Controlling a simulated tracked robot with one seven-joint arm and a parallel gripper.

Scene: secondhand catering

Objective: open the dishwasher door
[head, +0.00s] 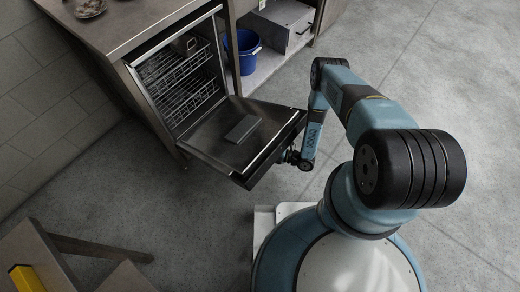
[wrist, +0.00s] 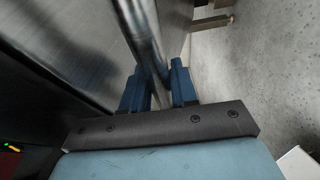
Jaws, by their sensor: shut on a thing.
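The dishwasher (head: 182,80) stands under the counter at the upper left in the head view. Its door (head: 215,143) is folded far down, nearly level, with a small panel on its inner face. Wire racks (head: 172,75) show inside. My gripper (wrist: 160,85) is at the door's outer edge, shut on the metal bar handle (wrist: 140,35), with one blue finger on each side in the wrist view. The door's dark front (wrist: 60,50) fills the left of the wrist view. In the head view the fingers and handle are mostly hidden by the door edge and my arm.
A counter (head: 125,32) with dishes on it runs above the dishwasher. A blue bucket (head: 246,50) and a grey box (head: 285,25) stand on a low shelf to the right. A wooden table (head: 35,255) is at the lower left. The floor around the door is clear.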

